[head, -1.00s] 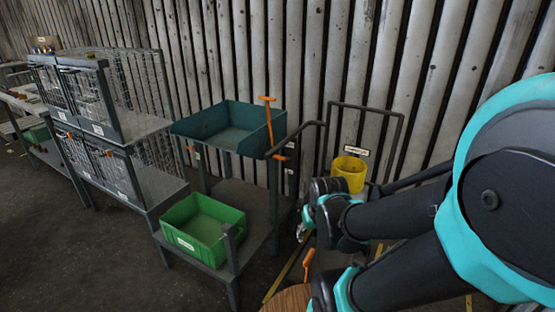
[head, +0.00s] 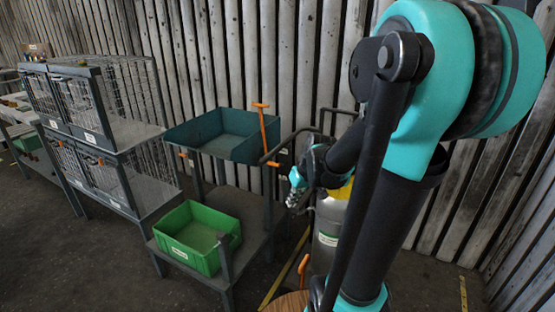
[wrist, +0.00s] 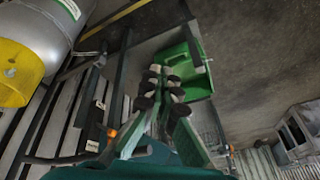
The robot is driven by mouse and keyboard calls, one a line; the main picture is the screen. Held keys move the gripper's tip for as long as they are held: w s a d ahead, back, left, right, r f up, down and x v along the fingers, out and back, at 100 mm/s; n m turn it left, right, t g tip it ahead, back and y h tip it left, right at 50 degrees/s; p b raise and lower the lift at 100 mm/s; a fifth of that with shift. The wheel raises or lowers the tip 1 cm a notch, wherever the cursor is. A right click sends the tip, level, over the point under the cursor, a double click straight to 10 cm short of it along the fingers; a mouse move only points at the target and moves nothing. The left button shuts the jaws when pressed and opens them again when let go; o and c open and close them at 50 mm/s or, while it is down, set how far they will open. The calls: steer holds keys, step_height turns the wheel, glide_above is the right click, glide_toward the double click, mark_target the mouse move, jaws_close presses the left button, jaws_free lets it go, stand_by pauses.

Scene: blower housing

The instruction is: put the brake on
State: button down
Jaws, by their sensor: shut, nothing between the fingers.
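No part is plainly marked as the brake. An orange T-shaped lever (head: 262,125) stands upright at the right side of the trolley (head: 246,213), by its teal top tray (head: 205,140). A second orange lever (head: 303,268) stands tilted, low down near a round wooden top. Short orange grips show at the trolley's upper rim, one being the right grip (head: 272,163). My gripper (head: 294,190) is shut and empty, right of the trolley and apart from the T lever in the picture. In the wrist view my gripper's fingers (wrist: 161,86) are together, with a small orange part (wrist: 112,133) to their left.
A green bin (head: 196,238) sits on the trolley's lower shelf. A grey cylinder (head: 327,226) with a yellow top stands right of my gripper. Wire cages (head: 105,130) stand at the left. A ribbed wall closes the back. Floor is bare at front left.

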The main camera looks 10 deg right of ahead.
steer(key=w+d+r+n+y, duration=0.2)
steer(key=w, duration=0.7)
steer(key=w+d+r+n+y, duration=0.2)
steer(key=w+n, duration=0.1)
steer(key=w, duration=0.6)
steer(key=w+d+r+n+y, duration=0.2)
steer(key=w+d, duration=0.1)
steer(key=w, duration=0.6)
steer(key=shift+t, duration=0.4)
steer(key=x, duration=1)
steer(key=shift+r, duration=0.15)
steer(key=shift+a, duration=0.1)
